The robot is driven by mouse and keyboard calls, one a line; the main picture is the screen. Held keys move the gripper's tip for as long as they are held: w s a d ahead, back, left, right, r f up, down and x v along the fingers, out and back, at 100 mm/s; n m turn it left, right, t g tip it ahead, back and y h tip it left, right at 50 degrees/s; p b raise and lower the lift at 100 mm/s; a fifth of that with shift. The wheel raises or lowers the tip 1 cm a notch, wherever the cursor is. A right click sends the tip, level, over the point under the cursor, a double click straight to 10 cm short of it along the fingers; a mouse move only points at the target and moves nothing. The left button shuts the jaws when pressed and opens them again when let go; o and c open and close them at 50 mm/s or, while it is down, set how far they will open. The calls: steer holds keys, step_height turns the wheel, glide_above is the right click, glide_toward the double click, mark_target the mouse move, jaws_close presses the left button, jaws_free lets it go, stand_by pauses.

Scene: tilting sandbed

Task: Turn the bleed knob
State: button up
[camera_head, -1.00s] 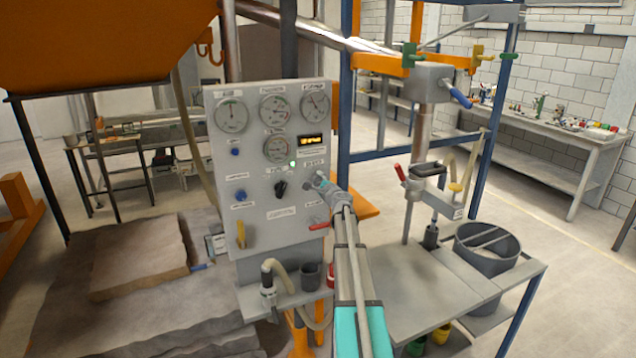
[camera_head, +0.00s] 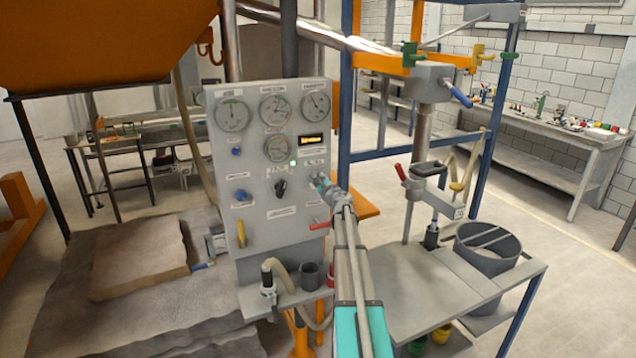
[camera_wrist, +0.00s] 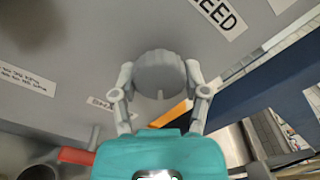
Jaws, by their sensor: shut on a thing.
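The bleed knob (camera_wrist: 160,72) is a round grey ribbed knob on the grey panel (camera_head: 292,226). A label ending in "EED" (camera_wrist: 218,14) is beside it, partly cut off in the wrist view. My gripper (camera_wrist: 160,80) is shut on the knob, with one finger against each side of its rim. In the head view my gripper (camera_head: 320,183) reaches the right part of the panel, and my wrist and fingers hide the knob there. Which way the knob is turned cannot be told.
A red-handled lever (camera_head: 319,225) sits just below my gripper. A black selector (camera_head: 281,188) and a green lamp (camera_head: 293,163) are to its left, with several gauges above. A blue frame post (camera_head: 346,100) stands close on the right.

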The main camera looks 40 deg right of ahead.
steer(key=o, duration=1.2)
steer(key=shift+c, duration=0.2)
steer(key=v, duration=1.2)
steer(key=shift+d+f, duration=0.1)
